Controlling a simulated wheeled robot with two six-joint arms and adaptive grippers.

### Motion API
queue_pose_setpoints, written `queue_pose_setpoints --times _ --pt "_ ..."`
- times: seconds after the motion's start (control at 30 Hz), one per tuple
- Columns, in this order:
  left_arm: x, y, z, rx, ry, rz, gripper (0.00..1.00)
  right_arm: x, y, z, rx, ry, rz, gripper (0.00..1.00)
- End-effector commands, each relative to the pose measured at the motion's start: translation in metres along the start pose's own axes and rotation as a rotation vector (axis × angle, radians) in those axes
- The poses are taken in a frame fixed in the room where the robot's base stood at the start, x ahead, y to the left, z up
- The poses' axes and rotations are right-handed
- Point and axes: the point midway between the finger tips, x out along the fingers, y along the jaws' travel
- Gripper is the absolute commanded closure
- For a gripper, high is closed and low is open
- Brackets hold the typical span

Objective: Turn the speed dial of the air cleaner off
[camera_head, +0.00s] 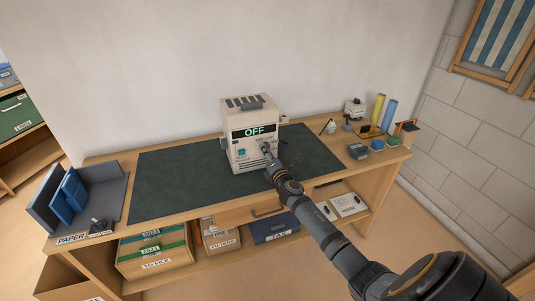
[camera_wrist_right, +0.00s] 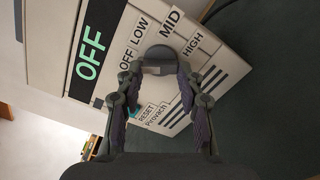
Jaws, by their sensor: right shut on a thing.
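The air cleaner (camera_head: 238,120) is a cream box standing upright on the dark green mat of the workbench. Its display (camera_head: 255,132) reads OFF in green, and it also shows large in the right wrist view (camera_wrist_right: 92,52). The grey round speed dial (camera_wrist_right: 160,55) sits below the labels OFF, LOW, MID and HIGH. My right gripper (camera_head: 267,152) is at the cleaner's front face. In the right wrist view its fingers (camera_wrist_right: 158,74) are shut on the dial, one on each side. I cannot make out the dial's pointer. My left gripper is not in view.
A teal button (camera_head: 241,153) sits on the cleaner's front, left of the dial. The green mat (camera_head: 175,185) is clear on the left. Blue folders (camera_head: 70,190) stand at the left end. Small items and rolled sheets (camera_head: 379,107) stand at the right end.

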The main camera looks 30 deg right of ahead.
Motion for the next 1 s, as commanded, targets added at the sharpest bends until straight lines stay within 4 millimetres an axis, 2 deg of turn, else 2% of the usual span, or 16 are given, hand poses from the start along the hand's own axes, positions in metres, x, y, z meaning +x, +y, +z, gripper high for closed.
queue_pose_setpoints --times 0.13,0.17,0.3,0.67,0.77,1.0 --pt "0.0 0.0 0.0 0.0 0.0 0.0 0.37 -0.001 -0.002 -0.001 -0.002 0.002 -0.003 0.94" --pt "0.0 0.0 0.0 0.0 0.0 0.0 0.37 -0.001 -0.002 -0.001 -0.002 0.002 -0.003 0.6" --pt "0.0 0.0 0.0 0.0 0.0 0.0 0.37 -0.001 -0.002 -0.001 -0.001 0.001 -0.002 0.41" --pt "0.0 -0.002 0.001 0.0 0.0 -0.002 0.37 -0.004 -0.001 0.0 -0.002 0.001 -0.002 0.4" --pt "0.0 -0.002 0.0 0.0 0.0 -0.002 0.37 -0.019 -0.002 -0.001 -0.004 0.003 -0.001 0.4" --pt "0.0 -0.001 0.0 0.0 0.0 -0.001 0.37 -0.077 -0.001 -0.001 -0.005 0.005 -0.001 0.4"
